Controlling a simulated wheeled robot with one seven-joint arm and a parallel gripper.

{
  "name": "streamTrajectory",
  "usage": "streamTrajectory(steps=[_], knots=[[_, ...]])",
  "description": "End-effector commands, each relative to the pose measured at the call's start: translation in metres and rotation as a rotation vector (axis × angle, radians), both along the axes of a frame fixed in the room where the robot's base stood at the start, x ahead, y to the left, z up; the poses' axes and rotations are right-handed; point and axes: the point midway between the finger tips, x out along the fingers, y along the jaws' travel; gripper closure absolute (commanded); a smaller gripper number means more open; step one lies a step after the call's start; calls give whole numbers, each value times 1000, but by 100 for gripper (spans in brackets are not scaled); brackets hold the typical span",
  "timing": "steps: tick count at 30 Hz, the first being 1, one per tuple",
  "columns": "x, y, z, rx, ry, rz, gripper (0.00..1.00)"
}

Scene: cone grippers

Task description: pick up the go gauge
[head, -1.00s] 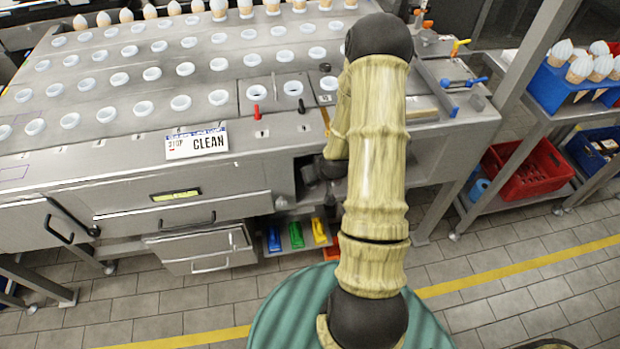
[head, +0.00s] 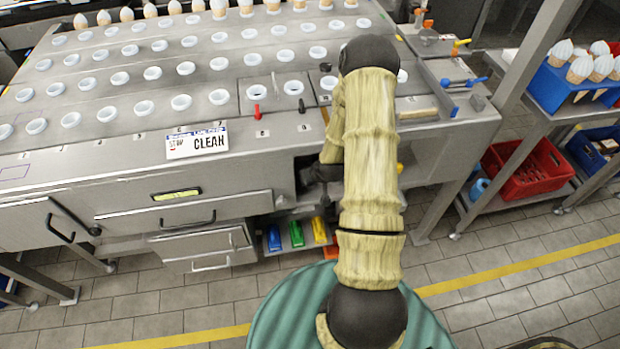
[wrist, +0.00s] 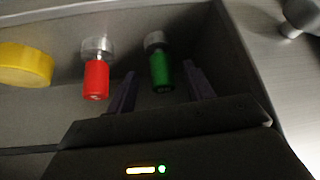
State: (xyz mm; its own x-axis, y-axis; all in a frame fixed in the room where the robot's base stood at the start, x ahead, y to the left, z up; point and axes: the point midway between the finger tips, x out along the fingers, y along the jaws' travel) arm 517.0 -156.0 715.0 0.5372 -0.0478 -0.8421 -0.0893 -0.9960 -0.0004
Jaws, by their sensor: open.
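The green-handled gauge (wrist: 161,70), which looks like the go gauge, has a silver metal end. It lies in a dark recess in the wrist view. My gripper (wrist: 159,66) is open, with one finger on each side of the green handle. I cannot tell whether either finger touches it. A similar gauge with a red handle (wrist: 96,80) lies just left of my left finger. In the head view my wrist reaches into the dark opening (head: 306,165) in the machine's front, and the gauges are hidden there.
A yellow round object (wrist: 25,64) lies left of the red gauge. The recess wall (wrist: 235,60) is close to the right of my gripper. A CLEAN sign (head: 197,142) hangs left of the opening. Blue, green and yellow bins (head: 296,233) sit on the shelf below.

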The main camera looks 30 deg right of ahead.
Motion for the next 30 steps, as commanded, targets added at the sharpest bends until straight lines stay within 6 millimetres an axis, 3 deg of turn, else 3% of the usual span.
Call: streamTrajectory(steps=[6,22,30], knots=[[12,2,-18,0,0,5,48],[12,2,-18,-1,0,7,48],[12,2,-18,0,0,6,100]])
